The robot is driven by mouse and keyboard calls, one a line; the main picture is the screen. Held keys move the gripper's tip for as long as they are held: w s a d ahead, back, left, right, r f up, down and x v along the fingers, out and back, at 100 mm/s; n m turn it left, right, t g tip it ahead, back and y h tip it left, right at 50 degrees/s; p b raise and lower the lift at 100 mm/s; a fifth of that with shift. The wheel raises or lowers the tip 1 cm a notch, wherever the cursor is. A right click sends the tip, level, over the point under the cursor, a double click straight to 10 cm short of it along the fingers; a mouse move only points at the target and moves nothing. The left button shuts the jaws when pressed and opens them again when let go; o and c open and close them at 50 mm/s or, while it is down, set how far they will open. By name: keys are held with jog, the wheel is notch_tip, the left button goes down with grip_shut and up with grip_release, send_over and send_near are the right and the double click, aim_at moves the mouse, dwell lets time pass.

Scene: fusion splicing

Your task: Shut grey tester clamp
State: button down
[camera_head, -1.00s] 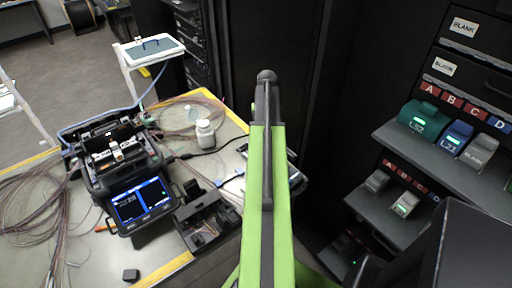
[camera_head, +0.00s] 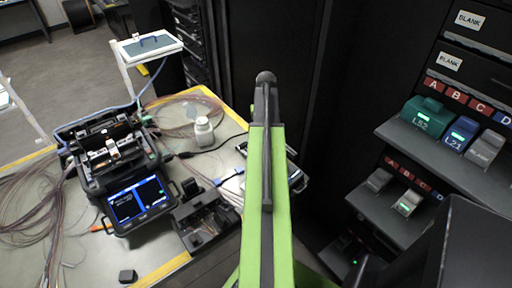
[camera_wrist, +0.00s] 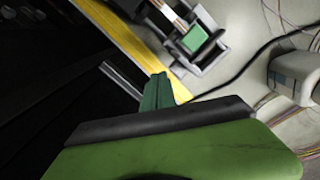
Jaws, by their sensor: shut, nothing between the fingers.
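A grey device with a green pad (camera_wrist: 194,38), which looks like the tester, lies by the yellow table edge in the wrist view. I cannot tell which part is its clamp, or whether that is open. In the head view my green arm largely covers a device at the table's right edge, probably the same one; a strip of it (camera_head: 296,178) shows to the right of the arm. My gripper (camera_wrist: 158,92) shows in the wrist view as a green tip, shut and empty, below the grey device and apart from it in the picture. In the head view the gripper is hidden.
A white bottle (camera_head: 204,133) stands on the table (camera_head: 95,262), with a black cable near it. The splicer (camera_head: 138,200) with its lit screen and a dark box (camera_head: 206,222) stand further left. A rack with coloured cassettes (camera_head: 423,117) is at the right.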

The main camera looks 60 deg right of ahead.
jog(key=shift+w+f, duration=0.15)
jog(key=shift+w, duration=0.05)
jog(key=shift+s+a+r, duration=0.15)
jog(key=shift+s+r, duration=0.15)
jog(key=shift+r, duration=0.2)
jog(key=shift+w+f, duration=0.15)
jog(key=shift+a, duration=0.1)
jog(key=shift+a+p, duration=0.3)
jog(key=shift+a, duration=0.1)
jog(key=shift+w+a, duration=0.25)
jog(key=shift+a, duration=0.7)
jog(key=shift+w+a, duration=0.25)
jog(key=shift+a, duration=0.65)
